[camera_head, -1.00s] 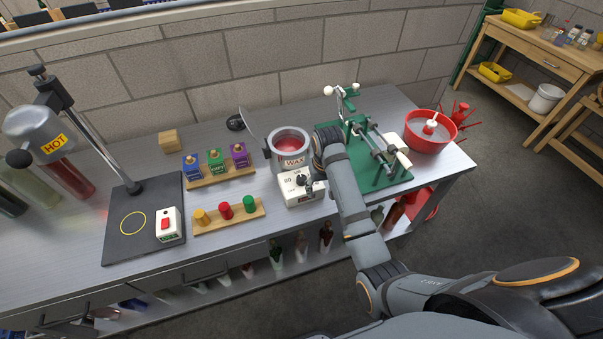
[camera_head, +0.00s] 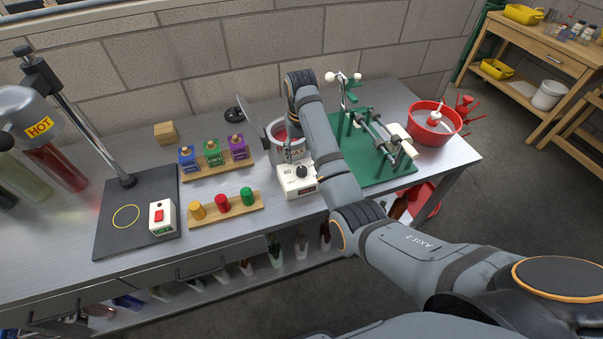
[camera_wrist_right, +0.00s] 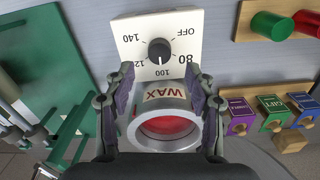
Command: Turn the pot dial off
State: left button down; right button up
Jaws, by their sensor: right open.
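The wax pot (camera_head: 277,129) is a grey metal cup of red wax marked WAX. Its white control box (camera_head: 296,190) stands on the bench in front of it, with a black dial (camera_head: 301,171) on top. In the right wrist view the dial (camera_wrist_right: 160,50) has a white mark pointing toward 100, with OFF off to one side. My right gripper (camera_wrist_right: 160,82) is open and empty, its fingers on either side of the pot in that view and apart from the dial. In the head view my right arm covers most of the gripper and part of the pot. My left gripper is not in view.
A green stand (camera_head: 375,168) and a red bowl (camera_head: 432,124) are right of the pot. A wooden rack of coloured blocks (camera_head: 219,172) and a rack of coloured knobs (camera_head: 225,212) are left. A lid stands tilted beside the pot. The bench is bare at its front edge.

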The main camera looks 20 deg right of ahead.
aim_at(302, 169)
notch_tip(302, 169, down, 4)
jog(key=shift+f+b, duration=0.15)
jog(key=shift+b, duration=1)
jog(key=shift+f+p, duration=0.3)
jog(key=shift+p, duration=0.35)
jog(key=shift+f, duration=0.4)
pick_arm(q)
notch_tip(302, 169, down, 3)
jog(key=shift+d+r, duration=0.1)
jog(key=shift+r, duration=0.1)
pick_arm(e)
jog(key=shift+c, duration=0.4)
